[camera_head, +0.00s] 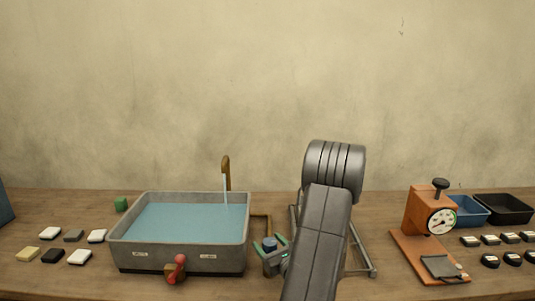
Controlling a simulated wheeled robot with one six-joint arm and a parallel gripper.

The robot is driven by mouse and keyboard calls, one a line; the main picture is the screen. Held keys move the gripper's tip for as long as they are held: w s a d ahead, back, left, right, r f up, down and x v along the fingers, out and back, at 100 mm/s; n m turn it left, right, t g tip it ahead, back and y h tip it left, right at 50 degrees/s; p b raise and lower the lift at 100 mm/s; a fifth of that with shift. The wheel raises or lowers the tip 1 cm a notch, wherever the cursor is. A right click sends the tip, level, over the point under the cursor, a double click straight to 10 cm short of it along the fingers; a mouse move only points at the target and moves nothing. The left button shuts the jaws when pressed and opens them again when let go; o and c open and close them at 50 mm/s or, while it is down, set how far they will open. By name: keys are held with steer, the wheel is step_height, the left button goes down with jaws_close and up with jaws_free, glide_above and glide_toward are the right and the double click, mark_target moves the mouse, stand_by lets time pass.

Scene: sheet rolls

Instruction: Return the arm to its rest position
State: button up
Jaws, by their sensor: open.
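My gripper (276,244) shows low in the middle of the head view, just left of my grey arm link. Its green-tipped fingers are spread apart. A small blue round thing (269,243) shows at the fingers; I cannot tell whether it lies between them or behind them. My arm (318,240) rises from the bottom edge to a thick ribbed joint and hides part of the table behind it.
A grey basin of water (180,259) with a running brown tap (226,172) stands left of my gripper. A red-handled valve (177,268) is at its front. A metal frame (362,250) is behind my arm. An orange dial press (418,215), trays and small blocks stand right. More blocks lie left.

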steer(key=n+g+y+p, duration=0.3)
steer(key=y+p, duration=0.1)
steer(key=p, duration=0.1)
steer(key=shift+r+n+g+y, duration=0.2)
steer(key=shift+n+g+y, duration=0.1)
steer(key=shift+n+g, duration=0.1)
steer(key=b+v, duration=0.3)
steer(key=v, duration=1)
steer(key=shift+s+d+f, duration=0.25)
steer(key=shift+s, duration=0.05)
steer(key=shift+r, duration=0.15)
